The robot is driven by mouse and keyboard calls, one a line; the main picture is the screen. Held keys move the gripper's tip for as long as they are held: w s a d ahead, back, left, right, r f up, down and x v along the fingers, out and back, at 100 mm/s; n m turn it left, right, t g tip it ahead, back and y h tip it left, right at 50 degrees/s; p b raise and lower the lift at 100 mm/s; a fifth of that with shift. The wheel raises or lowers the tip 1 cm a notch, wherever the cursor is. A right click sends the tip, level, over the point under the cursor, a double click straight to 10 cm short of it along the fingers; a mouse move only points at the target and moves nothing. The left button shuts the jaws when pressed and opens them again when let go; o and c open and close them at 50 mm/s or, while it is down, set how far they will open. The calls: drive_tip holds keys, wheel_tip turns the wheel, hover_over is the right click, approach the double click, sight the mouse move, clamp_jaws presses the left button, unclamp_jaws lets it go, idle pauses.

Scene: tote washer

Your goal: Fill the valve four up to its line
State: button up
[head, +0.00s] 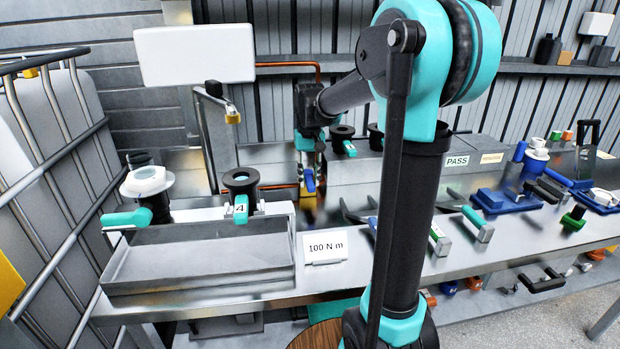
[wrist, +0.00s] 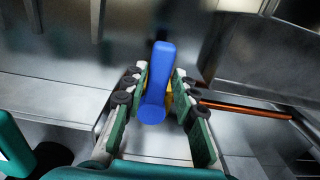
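Valve four (head: 240,212) has a teal handle marked "4" and a black ring-shaped top. It stands at the back of a grey metal trough (head: 200,258) on the left of the bench. No fill line on it can be made out. My gripper (wrist: 160,78) is open, with green-padded fingers on either side of a blue lever (wrist: 157,85). Gaps show between the lever and both fingers. In the head view the blue lever (head: 309,181) is right of valve four, near the back wall, and my wrist hides part of the gripper.
A white funnel-topped fitting (head: 147,181) with a teal handle stands left of valve four. A "100 N m" card (head: 325,247) stands right of the trough. Blue fixtures (head: 492,200) and teal-ended tools crowd the right bench. An orange pipe (wrist: 245,108) runs beside my gripper.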

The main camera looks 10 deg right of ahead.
sight(310, 181)
drive_tip(key=shift+o, duration=1.2)
drive_tip(key=shift+r, duration=0.1)
wheel_tip(310, 181, up, 12)
drive_tip(key=shift+s, duration=0.1)
